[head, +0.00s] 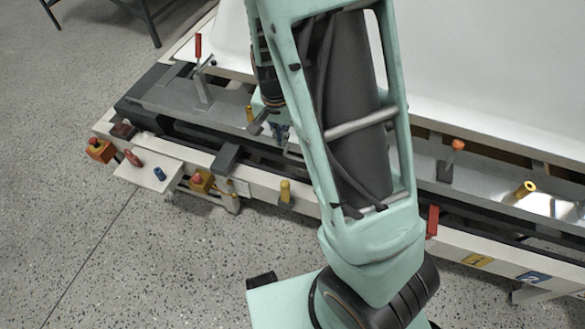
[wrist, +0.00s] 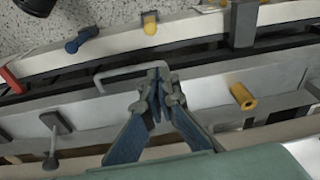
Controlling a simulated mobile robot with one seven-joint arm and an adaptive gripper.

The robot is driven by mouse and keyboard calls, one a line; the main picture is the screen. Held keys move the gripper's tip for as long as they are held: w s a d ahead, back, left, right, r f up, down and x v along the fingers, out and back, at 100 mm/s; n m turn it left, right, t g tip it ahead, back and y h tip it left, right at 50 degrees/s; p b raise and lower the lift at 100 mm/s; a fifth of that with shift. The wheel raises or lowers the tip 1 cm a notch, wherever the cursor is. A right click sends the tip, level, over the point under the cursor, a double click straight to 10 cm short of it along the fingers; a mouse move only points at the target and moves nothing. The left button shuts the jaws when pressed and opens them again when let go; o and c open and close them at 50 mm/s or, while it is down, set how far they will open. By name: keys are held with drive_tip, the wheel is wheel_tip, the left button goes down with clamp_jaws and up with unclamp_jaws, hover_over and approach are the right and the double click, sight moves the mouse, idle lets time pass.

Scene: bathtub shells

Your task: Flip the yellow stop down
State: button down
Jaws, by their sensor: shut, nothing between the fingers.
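Several yellow pieces show, and I cannot tell for sure which one is the stop. A yellow cylinder (wrist: 243,97) stands up from the grey rail, right of my gripper (wrist: 158,76) and apart from it in the wrist view. It appears to be the small yellow post (head: 249,114) in the head view. A yellow knob (head: 285,191) sits on the front rail and also shows in the wrist view (wrist: 150,24). Another yellow cylinder (head: 525,189) leans at the far right. My gripper, with blue fingers, is shut and empty over the rail, partly hidden by my arm in the head view.
A grey U-shaped handle (wrist: 125,72) lies close by the fingertips. A grey lever (wrist: 53,140) stands at left. A red-handled clamp (head: 201,75), an orange-topped post (head: 450,160) and a dark block (head: 225,159) rise from the machine. The white tub shell (head: 480,60) stands behind.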

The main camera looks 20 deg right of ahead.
drive_tip(key=shift+s+d+f, duration=0.2)
drive_tip(key=shift+s+f, duration=0.25)
drive_tip(key=shift+s, duration=0.05)
drive_tip(key=b, duration=0.7)
hover_over(285, 192)
drive_tip(key=w+d, duration=0.2)
drive_tip(key=w, duration=0.1)
wheel_tip(285, 192, down, 20)
drive_tip(key=shift+s+a+r, duration=0.1)
drive_tip(key=shift+a, duration=0.05)
